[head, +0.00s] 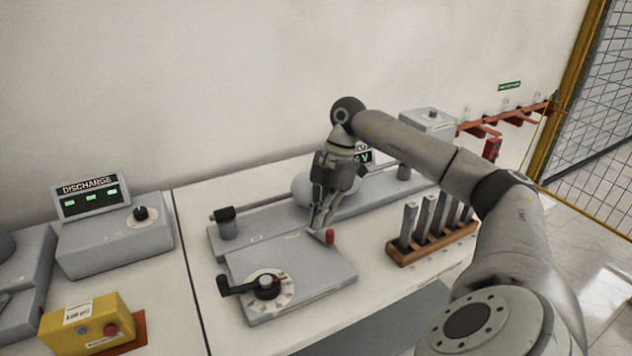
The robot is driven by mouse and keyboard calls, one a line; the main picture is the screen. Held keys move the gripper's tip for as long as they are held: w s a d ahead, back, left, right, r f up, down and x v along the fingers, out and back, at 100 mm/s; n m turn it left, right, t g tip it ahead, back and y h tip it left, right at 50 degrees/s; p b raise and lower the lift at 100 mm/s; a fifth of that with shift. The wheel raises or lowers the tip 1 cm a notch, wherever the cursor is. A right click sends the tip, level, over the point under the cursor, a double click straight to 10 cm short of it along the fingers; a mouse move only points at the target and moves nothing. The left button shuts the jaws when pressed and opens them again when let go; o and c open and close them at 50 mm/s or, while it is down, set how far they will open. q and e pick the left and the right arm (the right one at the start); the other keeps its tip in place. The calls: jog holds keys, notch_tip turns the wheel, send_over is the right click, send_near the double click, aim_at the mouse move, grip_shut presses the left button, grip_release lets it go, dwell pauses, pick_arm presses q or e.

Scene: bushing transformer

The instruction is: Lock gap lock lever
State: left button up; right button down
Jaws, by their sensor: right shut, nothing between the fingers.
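The gap lock lever seems to be the small lever with a red knob (330,237) on the top of a grey box (303,268). The right gripper (317,228) points down beside the knob, on its left. It is shut with nothing between its fingers, and I cannot tell whether it touches the lever. The fingers hide part of the lever. A black-handled rotary dial (266,285) sits at the front of the same box. Behind is a long grey base with a rounded grey body (312,188), partly hidden by the gripper. My left gripper is not in view.
A wooden rack (432,242) with several grey blocks stands to the right. A discharge console (115,238) with green lights and a yellow box (86,322) with a red button are at left. My right arm crosses the right side. The front table area beside the dial is clear.

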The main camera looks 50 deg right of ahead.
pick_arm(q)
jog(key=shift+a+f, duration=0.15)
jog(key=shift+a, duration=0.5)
pick_arm(e)
jog(key=v, duration=0.3)
jog(key=shift+w+a+r, duration=0.1)
jog(key=shift+a+r, duration=0.15)
jog(key=shift+r, duration=0.05)
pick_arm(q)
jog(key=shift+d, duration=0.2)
pick_arm(e)
jog(key=shift+a, duration=0.1)
